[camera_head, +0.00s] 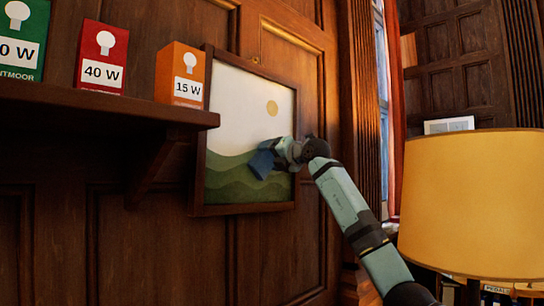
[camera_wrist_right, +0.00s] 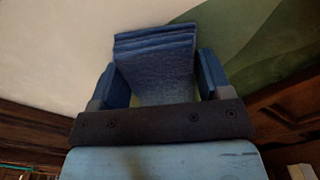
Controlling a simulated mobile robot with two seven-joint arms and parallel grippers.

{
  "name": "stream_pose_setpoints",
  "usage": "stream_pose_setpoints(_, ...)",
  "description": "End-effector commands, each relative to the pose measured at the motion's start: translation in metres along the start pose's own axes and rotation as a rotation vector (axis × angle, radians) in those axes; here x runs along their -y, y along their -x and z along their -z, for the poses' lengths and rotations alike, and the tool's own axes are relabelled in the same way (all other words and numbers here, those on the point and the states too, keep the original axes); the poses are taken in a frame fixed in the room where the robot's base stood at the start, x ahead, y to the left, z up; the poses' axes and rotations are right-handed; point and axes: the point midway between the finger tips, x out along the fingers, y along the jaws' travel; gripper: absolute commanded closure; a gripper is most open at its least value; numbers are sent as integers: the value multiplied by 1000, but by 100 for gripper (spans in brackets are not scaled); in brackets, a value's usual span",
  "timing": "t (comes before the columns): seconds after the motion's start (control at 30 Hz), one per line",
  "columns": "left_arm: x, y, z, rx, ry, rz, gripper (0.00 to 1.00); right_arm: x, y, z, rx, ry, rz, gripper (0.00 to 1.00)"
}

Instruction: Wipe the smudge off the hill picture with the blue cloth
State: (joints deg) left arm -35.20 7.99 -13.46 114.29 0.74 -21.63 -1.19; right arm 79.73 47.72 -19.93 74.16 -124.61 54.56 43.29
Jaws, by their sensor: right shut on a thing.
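The hill picture (camera_head: 238,110) hangs in a dark wooden frame on the panelled wall, with green hills, a pale sky and a yellow sun. My right gripper (camera_head: 276,156) is at the picture's right part, over the line between hills and sky. It is shut on the blue cloth (camera_head: 262,163). In the right wrist view the folded blue cloth (camera_wrist_right: 158,60) fills the space between the fingers, close against the picture; I cannot tell if it touches. No smudge shows; the cloth and gripper hide part of the picture. My left gripper is not in view.
A wooden shelf (camera_head: 110,104) juts out at left, holding a green box (camera_head: 22,40), a red box (camera_head: 102,57) and an orange box (camera_head: 180,74) close beside the frame. A yellow lampshade (camera_head: 472,205) stands at right, near my right arm.

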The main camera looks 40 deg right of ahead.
Motion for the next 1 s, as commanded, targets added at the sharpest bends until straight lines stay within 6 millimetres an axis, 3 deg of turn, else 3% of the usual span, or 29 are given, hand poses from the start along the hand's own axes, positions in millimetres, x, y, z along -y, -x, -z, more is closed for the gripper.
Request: stream_pose_setpoints(1.0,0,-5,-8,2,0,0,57,-56,1,41,-1,2,-1,47)
